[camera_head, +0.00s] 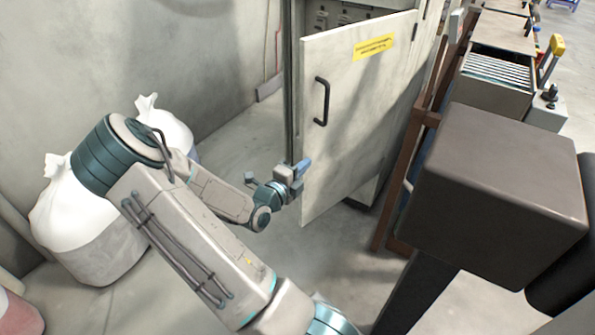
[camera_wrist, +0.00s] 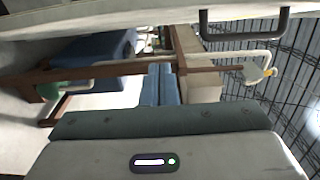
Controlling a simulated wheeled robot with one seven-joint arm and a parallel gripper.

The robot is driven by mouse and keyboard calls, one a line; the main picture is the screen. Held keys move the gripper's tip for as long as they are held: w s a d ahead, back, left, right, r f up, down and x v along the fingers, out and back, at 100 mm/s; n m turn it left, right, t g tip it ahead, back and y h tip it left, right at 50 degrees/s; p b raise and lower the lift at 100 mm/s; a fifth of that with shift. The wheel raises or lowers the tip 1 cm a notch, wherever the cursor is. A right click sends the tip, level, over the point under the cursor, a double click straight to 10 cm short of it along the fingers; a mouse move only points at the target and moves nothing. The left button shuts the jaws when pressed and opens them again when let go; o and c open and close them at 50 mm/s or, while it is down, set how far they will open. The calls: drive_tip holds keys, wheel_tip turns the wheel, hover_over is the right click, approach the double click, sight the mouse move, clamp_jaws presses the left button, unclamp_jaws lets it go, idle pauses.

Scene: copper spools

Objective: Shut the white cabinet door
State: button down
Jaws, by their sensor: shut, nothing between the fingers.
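The white cabinet door (camera_head: 352,110) stands open in the head view, hinged on its right side. It carries a yellow label (camera_head: 374,46) and a black handle (camera_head: 322,101). Part of the cabinet inside (camera_head: 335,17) shows above and behind it. My gripper (camera_head: 306,165) overlaps the lower left part of the door, below the handle; I cannot tell whether it touches. In the wrist view its blue fingers (camera_wrist: 160,84) are together and empty. The door (camera_wrist: 120,18) crosses the top of that view, with the handle (camera_wrist: 245,36) at upper right.
White sacks (camera_head: 88,215) stand against the wall at left, close to my arm. A brown frame (camera_head: 405,185) and a machine with rollers (camera_head: 497,70) stand right of the door. A large brown box shape (camera_head: 500,180) fills the right foreground. Floor near the door is clear.

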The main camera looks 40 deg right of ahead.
sight(305, 148)
drive_tip(key=shift+w+d+b, duration=0.6)
drive_tip(key=shift+w+d, duration=2)
drive_tip(key=shift+d, duration=0.2)
drive_tip(key=shift+w, duration=0.1)
